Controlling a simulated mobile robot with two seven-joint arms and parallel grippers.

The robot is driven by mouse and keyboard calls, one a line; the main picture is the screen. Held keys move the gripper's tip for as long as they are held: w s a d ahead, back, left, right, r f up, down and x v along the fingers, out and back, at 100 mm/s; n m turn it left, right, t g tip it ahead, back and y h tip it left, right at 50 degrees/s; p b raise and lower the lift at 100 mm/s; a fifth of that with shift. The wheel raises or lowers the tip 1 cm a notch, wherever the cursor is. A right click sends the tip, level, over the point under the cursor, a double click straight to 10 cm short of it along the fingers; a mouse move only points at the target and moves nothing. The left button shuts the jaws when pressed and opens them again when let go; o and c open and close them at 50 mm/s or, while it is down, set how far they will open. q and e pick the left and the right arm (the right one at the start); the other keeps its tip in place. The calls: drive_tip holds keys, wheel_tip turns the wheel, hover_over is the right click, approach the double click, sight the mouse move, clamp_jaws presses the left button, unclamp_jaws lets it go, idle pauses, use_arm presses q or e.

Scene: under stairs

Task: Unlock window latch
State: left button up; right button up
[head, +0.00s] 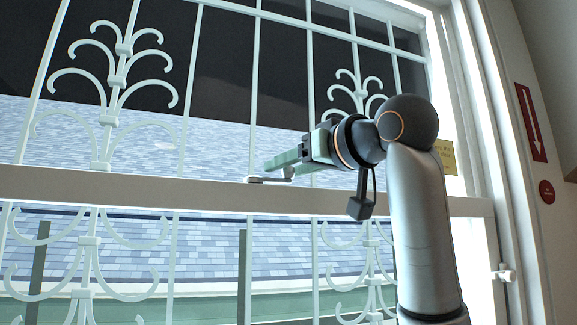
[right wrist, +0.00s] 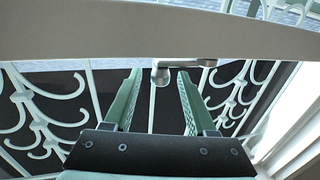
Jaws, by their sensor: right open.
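The window latch (head: 268,180) is a small pale metal lever on top of the window's horizontal rail (head: 130,187). In the right wrist view the latch (right wrist: 162,72) shows its round pivot between my fingertips and its arm reaching right along the rail (right wrist: 60,32). My right gripper (head: 272,164) has green fingers and is at the latch, just above the rail in the head view. In the right wrist view the right gripper (right wrist: 157,73) is open, with a finger on each side of the pivot; I cannot tell whether either touches it. My left gripper is not in view.
White scrolled ironwork (head: 118,80) stands behind the window, above and below the rail. The window frame (head: 470,110) and a wall with a red arrow sign (head: 531,122) are on the right. A yellow notice (head: 444,157) is beside my right arm.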

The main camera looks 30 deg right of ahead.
drive_tip(key=shift+w, duration=0.35)
drive_tip(key=shift+c, duration=0.4)
clamp_jaws()
